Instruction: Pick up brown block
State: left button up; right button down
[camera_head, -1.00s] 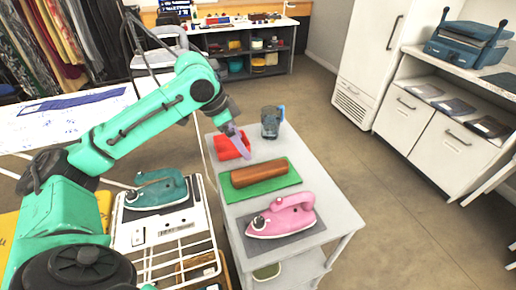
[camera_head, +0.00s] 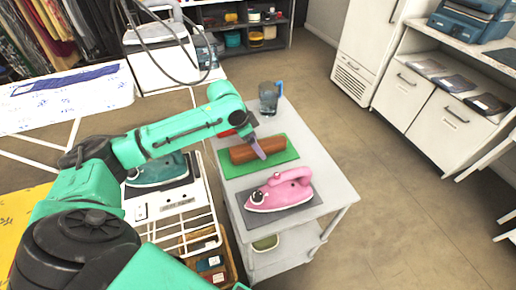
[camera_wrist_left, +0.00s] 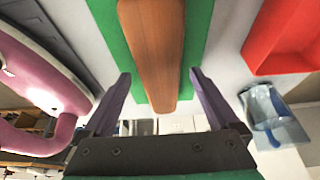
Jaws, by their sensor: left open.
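The brown block (camera_head: 274,146) lies lengthwise on a green mat (camera_head: 284,159) on the white cart top. My left gripper (camera_head: 261,154) is at the block in the head view, covering part of it. In the left wrist view, the gripper (camera_wrist_left: 160,75) is open and empty, with one purple finger on either side of the brown block (camera_wrist_left: 156,40). The green mat (camera_wrist_left: 112,30) shows beside it. I cannot tell how high the fingertips are above the mat. My right gripper is not in view.
A pink iron (camera_head: 282,190) stands on a grey mat nearer me. A blue-grey mug (camera_head: 268,98) stands at the back of the cart. A red tray (camera_wrist_left: 285,40) is mostly hidden by my arm in the head view. A teal iron (camera_head: 160,172) is at the left.

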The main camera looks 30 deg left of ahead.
pick_arm(q)
jog(key=c, duration=1.5)
jog(key=shift+r, duration=0.15)
